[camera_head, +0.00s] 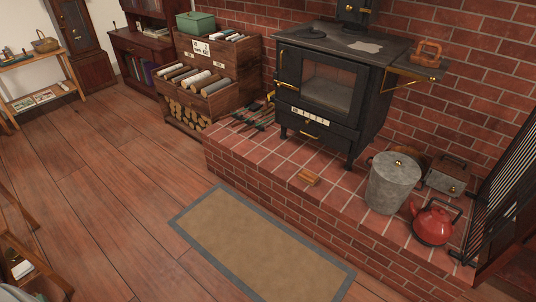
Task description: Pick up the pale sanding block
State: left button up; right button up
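Neither of my grippers is in view.
The black stove (328,85) stands on the brick hearth (262,152). A lidded metal bin (392,183), a red kettle (433,223) and a black fire screen (510,185) stand to the right. A bordered mat (258,245) lies on the floor before the hearth. Floor at left is clear.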

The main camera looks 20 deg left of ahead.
aim_at(308, 176)
jog(key=i+j+u, duration=0.2)
jog(key=i+u, duration=0.2)
jog(key=i, duration=0.15)
jog(key=i+u, duration=0.45)
jog(key=i, duration=0.1)
